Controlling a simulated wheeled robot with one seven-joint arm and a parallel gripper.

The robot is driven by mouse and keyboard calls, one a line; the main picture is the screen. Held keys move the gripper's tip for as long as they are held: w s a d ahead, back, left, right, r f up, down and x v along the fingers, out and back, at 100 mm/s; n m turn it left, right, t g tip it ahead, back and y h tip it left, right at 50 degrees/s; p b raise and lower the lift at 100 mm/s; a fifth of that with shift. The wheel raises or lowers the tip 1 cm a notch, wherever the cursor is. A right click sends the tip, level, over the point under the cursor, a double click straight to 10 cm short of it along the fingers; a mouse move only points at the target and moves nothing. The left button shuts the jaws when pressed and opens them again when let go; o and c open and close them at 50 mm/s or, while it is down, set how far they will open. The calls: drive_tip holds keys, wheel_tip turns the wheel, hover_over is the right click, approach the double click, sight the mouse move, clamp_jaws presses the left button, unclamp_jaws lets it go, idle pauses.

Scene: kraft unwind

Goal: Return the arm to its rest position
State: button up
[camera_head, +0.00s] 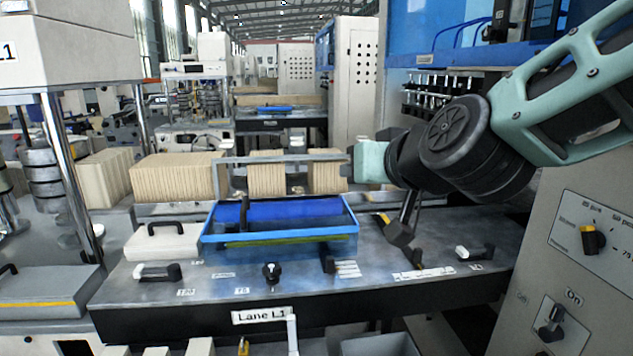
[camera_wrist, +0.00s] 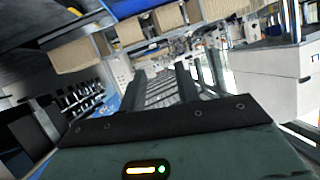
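My arm comes in from the upper right of the head view, with teal links and dark round joints. Its teal end (camera_head: 371,162) points left above the right side of the console, near the kraft stacks. In the wrist view my gripper (camera_wrist: 160,80) has two dark fingers standing apart with nothing between them. It is open and empty. The fingers are hard to make out in the head view.
The grey console (camera_head: 185,292) labelled Lane L1 lies below, with knobs and handles. A blue-rimmed tray (camera_head: 290,246) sits on it. Kraft stacks (camera_head: 178,178) stand behind. A control panel (camera_head: 602,250) is at right, a post machine (camera_head: 62,165) at left.

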drive_tip(key=s+a+f+n+g+y+b, duration=0.1)
drive_tip(key=s+a+f+n+g+b, duration=0.1)
drive_tip(key=s+f+g, duration=0.55)
drive_tip(key=s+d+f+n+g+h+b, duration=0.1)
drive_tip(key=s+d+f, duration=0.3)
drive_tip(key=s+f, duration=0.5)
drive_tip(key=s+d+f+n+g+h+b, duration=0.2)
drive_tip(key=s+d+f+g+h+b, duration=0.2)
drive_tip(key=s+f, duration=0.5)
drive_tip(key=shift+s+d+f, duration=0.3)
drive_tip(key=shift+d+f, duration=0.15)
drive_tip(key=shift+d, duration=0.1)
idle(1.4)
